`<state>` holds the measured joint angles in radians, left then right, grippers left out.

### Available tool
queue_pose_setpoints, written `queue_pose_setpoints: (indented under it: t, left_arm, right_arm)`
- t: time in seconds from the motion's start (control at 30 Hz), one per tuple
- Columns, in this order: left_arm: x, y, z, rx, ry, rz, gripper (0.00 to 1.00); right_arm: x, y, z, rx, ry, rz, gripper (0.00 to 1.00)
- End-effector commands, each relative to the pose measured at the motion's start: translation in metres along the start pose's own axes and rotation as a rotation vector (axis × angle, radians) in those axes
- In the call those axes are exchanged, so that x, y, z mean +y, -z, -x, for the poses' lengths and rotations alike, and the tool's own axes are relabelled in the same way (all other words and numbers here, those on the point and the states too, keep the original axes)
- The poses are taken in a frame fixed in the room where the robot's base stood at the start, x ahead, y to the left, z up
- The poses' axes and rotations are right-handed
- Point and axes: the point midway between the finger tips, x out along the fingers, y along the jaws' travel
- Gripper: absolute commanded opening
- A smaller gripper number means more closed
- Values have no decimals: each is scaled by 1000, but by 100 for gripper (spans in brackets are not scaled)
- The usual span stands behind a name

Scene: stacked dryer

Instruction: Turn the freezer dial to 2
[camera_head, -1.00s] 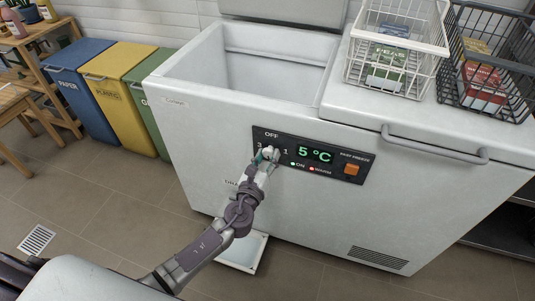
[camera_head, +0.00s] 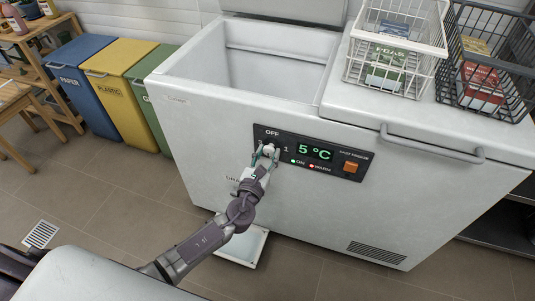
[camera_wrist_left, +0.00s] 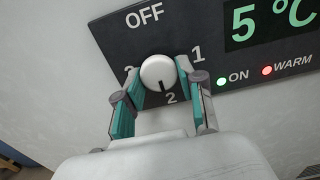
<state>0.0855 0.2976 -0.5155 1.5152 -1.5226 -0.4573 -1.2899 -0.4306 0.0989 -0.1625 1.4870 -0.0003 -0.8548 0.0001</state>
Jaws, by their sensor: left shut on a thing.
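The white freezer dial (camera_wrist_left: 158,71) sits on the dark control panel (camera_wrist_left: 110,42), among the labels OFF, 1, 2 and a partly covered 3. Its dark pointer mark faces down, toward the 2. My left gripper (camera_wrist_left: 161,80) has a teal-padded finger on each side of the dial and is shut on it. In the head view my left gripper (camera_head: 266,153) reaches up to the panel (camera_head: 333,154) from below and covers most of the dial and the labels beside it. My right gripper is not in view.
The display (camera_head: 315,151) reads 5 °C, with a green ON light, a red WARM light and an orange switch (camera_head: 351,168) to its right. Wire baskets (camera_head: 397,50) stand on the freezer's closed right lid. Bins (camera_head: 118,85) stand at left; floor between is clear.

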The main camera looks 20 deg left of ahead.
Motion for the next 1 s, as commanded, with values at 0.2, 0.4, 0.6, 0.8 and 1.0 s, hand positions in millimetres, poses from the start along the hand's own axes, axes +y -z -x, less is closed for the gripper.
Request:
queue_pose_setpoints:
  t: [0.2,0.4,0.6,0.8,1.0]
  left_arm:
    - [-1,3,1,5,2,1,57]
    - [0,1,0,2,1,1,63]
    - [0,1,4,2,1,1,63]
    - [0,2,34,4,2,2,63]
    - [0,2,79,5,3,2,63]
  right_arm:
    - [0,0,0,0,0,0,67]
    - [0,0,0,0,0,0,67]
    - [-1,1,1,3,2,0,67]
    - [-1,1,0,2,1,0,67]
    - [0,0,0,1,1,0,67]
